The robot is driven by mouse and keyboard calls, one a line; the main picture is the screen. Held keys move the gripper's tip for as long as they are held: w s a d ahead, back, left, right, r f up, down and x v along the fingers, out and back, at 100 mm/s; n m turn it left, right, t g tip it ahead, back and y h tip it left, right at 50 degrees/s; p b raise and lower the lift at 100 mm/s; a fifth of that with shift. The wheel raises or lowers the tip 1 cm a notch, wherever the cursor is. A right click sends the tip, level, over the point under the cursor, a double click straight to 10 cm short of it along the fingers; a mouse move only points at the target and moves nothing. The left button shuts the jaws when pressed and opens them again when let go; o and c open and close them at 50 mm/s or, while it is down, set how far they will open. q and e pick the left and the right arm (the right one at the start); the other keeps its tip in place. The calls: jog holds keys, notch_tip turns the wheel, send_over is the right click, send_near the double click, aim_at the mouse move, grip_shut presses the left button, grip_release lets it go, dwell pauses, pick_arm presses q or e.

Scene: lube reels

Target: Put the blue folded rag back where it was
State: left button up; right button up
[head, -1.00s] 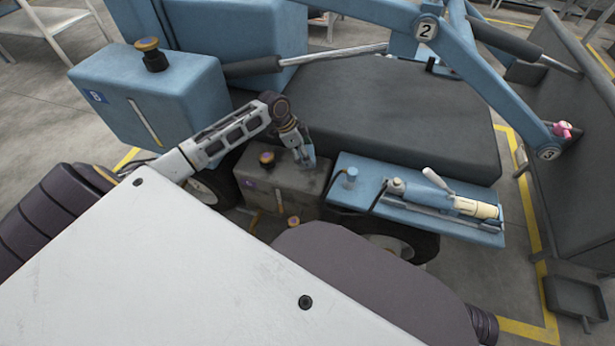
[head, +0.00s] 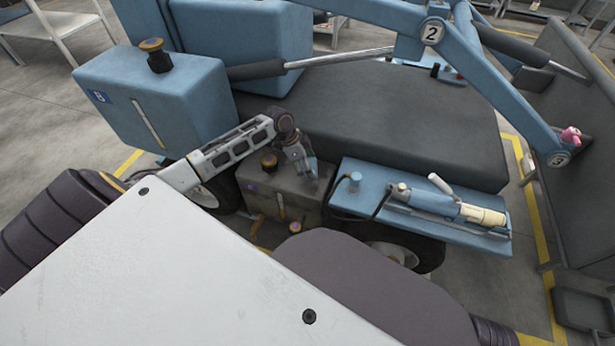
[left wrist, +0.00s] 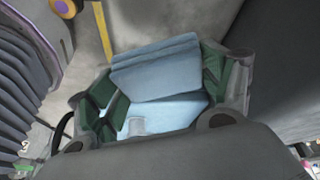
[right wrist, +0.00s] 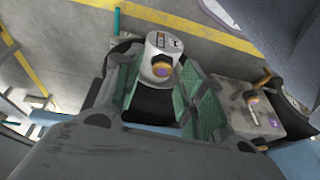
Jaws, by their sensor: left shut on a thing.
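The blue folded rag (left wrist: 155,72) is held between the green-padded fingers of my left gripper (left wrist: 158,95) in the left wrist view. Its folded layers stand up between the fingers, with more blue cloth below them. In the head view, my left gripper (head: 308,168) hangs over the right part of the grey tank's top (head: 290,185), left of the blue side shelf. The gripper mostly hides the rag there, and I cannot tell whether the rag touches the tank. My right gripper (right wrist: 160,95) is open and empty in the right wrist view; it does not show in the head view.
The tank has a yellow-rimmed cap (head: 269,161). The blue shelf (head: 350,203) right of it carries a hand pump (head: 455,209). A blue reservoir box (head: 160,95) stands behind my left arm. A light grey canister (right wrist: 160,45) shows beyond my right fingers. A dark flat deck (head: 400,115) lies behind.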

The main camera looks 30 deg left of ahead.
pick_arm(q)
jog(key=shift+f, duration=0.35)
pick_arm(e)
jog(key=shift+r, duration=0.45)
pick_arm(q)
jog(key=shift+f, duration=0.15)
notch_tip(320, 180, down, 4)
jog(key=shift+r+b, duration=0.25)
jog(key=shift+b, duration=0.55)
jog(key=shift+f, duration=0.65)
pick_arm(e)
jog(key=f, duration=0.2)
jog(key=a+f, duration=0.1)
jog(key=shift+w+a+f+t+y, duration=0.15)
jog(key=shift+f+t+y, duration=0.15)
jog(key=shift+f+t, duration=0.1)
pick_arm(q)
jog(key=shift+f, duration=0.1)
pick_arm(e)
jog(key=shift+r, duration=0.15)
